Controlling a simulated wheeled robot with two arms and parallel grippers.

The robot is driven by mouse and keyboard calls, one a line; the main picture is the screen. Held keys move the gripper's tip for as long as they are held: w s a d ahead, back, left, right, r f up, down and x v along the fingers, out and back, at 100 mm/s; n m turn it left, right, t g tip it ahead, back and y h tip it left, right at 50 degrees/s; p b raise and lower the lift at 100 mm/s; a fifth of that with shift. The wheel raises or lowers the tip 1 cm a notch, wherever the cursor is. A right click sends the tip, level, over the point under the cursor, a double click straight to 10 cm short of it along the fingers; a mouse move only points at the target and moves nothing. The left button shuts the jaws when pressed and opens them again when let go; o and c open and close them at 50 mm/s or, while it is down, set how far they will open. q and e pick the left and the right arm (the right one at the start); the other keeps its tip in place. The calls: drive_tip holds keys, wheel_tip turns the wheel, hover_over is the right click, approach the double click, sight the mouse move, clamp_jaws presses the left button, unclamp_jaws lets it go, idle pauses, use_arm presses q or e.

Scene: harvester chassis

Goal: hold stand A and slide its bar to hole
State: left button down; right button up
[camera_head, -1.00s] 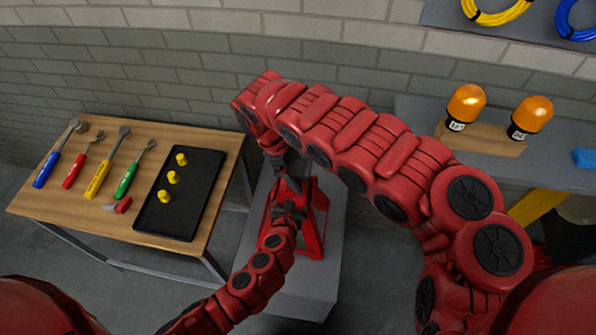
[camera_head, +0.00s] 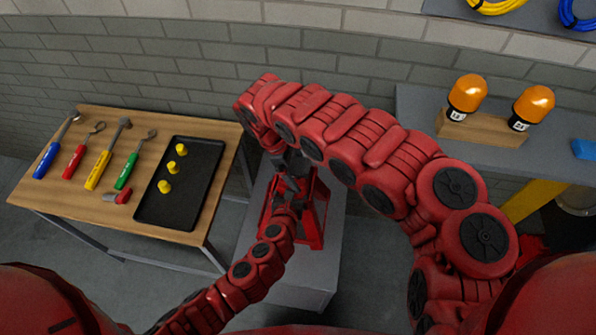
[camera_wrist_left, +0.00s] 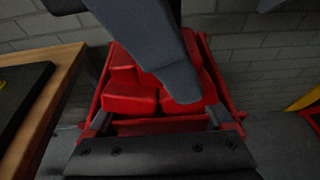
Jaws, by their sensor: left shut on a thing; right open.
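Stand A, a red metal frame (camera_head: 313,222), stands on a grey block in the middle of the head view, largely covered by my arms. In the left wrist view its red body (camera_wrist_left: 135,100) fills the middle. My left gripper (camera_head: 288,190) reaches up from below and is shut on the stand; the exact contact is hard to see. My right gripper (camera_head: 290,165) comes down from above over the top of the stand and is open. The two grippers are very close together. The stand's bar and hole cannot be made out behind the grippers.
A grey bench (camera_head: 420,110) at right carries a wooden block (camera_head: 485,130) with two orange lamps. The grey block (camera_head: 300,280) is bare in front of the stand.

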drive_tip(key=v, duration=1.1)
drive_tip(key=shift+w+a+r, duration=0.1)
drive_tip(key=shift+r, duration=0.2)
use_arm(q)
unclamp_jaws()
